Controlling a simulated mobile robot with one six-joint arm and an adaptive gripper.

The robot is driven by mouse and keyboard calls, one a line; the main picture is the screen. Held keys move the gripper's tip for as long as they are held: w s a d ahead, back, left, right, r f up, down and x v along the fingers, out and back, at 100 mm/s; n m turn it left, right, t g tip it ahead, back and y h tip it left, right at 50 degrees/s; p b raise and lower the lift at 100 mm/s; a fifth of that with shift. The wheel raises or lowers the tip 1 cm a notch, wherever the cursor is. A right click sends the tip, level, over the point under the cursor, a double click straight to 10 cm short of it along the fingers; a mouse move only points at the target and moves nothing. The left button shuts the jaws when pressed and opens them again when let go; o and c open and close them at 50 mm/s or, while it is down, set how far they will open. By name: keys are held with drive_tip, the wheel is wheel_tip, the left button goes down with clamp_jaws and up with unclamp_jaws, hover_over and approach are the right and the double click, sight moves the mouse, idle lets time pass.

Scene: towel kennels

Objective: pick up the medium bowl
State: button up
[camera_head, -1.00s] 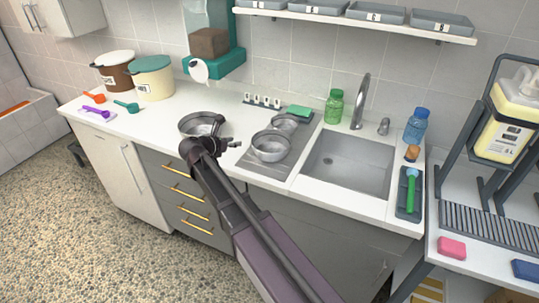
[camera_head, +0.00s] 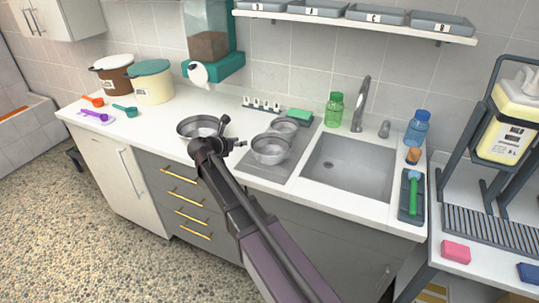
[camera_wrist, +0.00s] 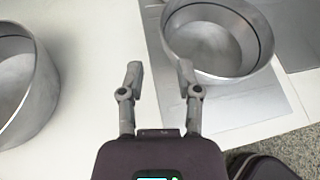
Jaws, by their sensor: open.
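Three steel bowls stand on the counter, and I take the medium bowl (camera_head: 270,150) to be the front one on the grey mat. In the wrist view it shows at the top right (camera_wrist: 205,70). The smaller bowl (camera_head: 285,126) is just behind it. The largest bowl (camera_head: 185,132) stands on the bare counter to the left, partly hidden by my arm; it also shows at the wrist view's left edge (camera_wrist: 38,95). My gripper (camera_head: 240,144) is open and empty, between the large and medium bowls. In the wrist view its fingertips (camera_wrist: 159,72) are apart, the right one close to the medium bowl's near-left side; contact is unclear.
The sink (camera_head: 348,168) with its tap (camera_head: 361,105) lies to the right. A green jar (camera_head: 334,112) and a green sponge (camera_head: 299,116) stand behind the bowls. A feed dispenser (camera_head: 212,60) hangs on the wall.

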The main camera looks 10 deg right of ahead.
drive_tip(key=shift+b+x, duration=0.45)
drive_tip(key=shift+x, duration=1.35)
drive_tip(key=shift+w, duration=0.1)
drive_tip(key=shift+b+x, duration=0.9)
drive_tip(key=shift+x, duration=1.65)
drive_tip(key=shift+d, duration=0.1)
clamp_jaws()
